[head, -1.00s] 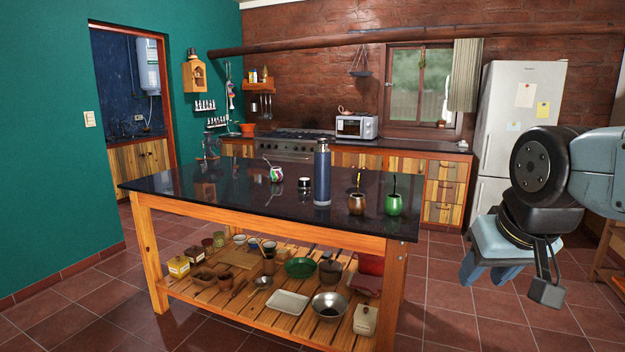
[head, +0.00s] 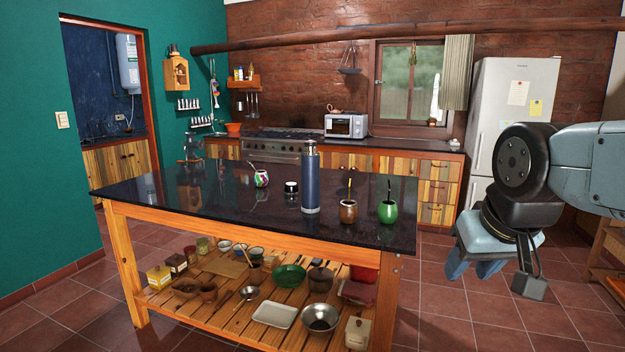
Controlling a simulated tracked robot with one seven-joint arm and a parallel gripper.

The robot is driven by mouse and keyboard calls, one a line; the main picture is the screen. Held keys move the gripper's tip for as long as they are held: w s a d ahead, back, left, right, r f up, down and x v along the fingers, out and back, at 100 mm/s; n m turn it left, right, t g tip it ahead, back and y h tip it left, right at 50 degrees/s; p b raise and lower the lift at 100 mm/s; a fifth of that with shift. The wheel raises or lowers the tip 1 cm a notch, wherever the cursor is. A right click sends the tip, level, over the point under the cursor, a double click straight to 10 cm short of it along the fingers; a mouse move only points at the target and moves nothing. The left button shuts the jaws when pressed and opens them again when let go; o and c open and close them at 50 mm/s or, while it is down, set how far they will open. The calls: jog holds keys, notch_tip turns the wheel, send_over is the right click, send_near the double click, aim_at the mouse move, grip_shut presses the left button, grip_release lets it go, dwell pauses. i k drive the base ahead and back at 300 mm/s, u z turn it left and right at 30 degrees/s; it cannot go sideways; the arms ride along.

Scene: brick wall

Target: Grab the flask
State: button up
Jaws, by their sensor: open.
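The flask (head: 311,178) is tall and dark blue with a silver top. It stands upright on the dark, shiny top of the wooden island table (head: 170,195), near its middle right. My gripper (head: 502,277) hangs at the right of the head view, to the right of the table and well apart from the flask. It is open and nothing shows between its fingers.
A brown mate cup (head: 348,211) and a green one (head: 387,211) stand right of the flask. A small black-and-white cup (head: 291,187) and a patterned mate (head: 261,178) stand left. The lower shelf (head: 225,315) holds bowls and boxes. Tiled floor (head: 470,320) lies clear right.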

aim_at(310, 158)
jog(key=i, duration=1.15)
